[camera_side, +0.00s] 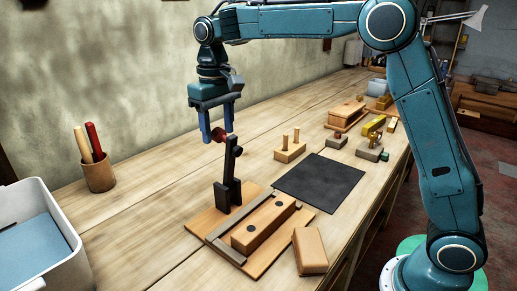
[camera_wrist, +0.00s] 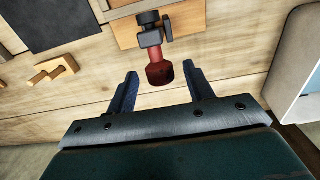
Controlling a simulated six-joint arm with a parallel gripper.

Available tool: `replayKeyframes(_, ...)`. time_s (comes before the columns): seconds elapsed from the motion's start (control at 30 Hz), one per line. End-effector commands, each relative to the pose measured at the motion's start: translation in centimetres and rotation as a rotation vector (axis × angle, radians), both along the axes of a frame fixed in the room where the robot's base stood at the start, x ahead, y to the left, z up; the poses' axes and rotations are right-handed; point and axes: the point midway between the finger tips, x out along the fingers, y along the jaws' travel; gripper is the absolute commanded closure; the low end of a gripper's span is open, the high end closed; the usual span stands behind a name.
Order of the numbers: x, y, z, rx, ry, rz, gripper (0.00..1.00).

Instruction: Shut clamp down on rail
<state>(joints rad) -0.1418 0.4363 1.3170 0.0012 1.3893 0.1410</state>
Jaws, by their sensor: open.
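The toggle clamp (camera_side: 227,192) is black and stands on a wooden base board (camera_side: 204,227). Its arm points up, clear of the wooden rail (camera_side: 270,222), which lies on the board and has dark round spots on top. The clamp's red handle knob (camera_side: 219,134) is at the top. My gripper (camera_wrist: 160,74) is open, pointing down, its blue fingers around the level of the knob. In the wrist view the red knob (camera_wrist: 160,72) shows between the fingertips, with a gap on each side. Whether a finger touches it I cannot tell.
A loose wooden block (camera_side: 310,251) lies at the board's front right. A dark mat (camera_side: 320,182) and a pegged block (camera_side: 290,150) lie behind it. A pencil cup (camera_side: 98,174) and a white bin (camera_side: 45,235) stand left. The bench between cup and board is clear.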

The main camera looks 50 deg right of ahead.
Motion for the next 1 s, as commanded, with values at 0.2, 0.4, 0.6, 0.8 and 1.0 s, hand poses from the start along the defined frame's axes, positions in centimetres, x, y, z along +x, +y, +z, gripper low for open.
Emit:
replayKeyframes(0.2,0.01,0.0,-0.43,0.0,-0.001,0.0,0.48)
replayKeyframes(0.4,0.01,0.0,-0.42,0.0,-0.001,0.0,0.54)
replayKeyframes(0.6,0.01,0.0,-0.4,0.0,-0.001,0.0,0.93)
replayKeyframes(0.8,-0.01,-0.01,-0.38,0.0,-0.002,0.0,1.0)
replayKeyframes(1.0,-0.27,-0.03,-0.31,0.0,-0.014,-0.002,1.0)
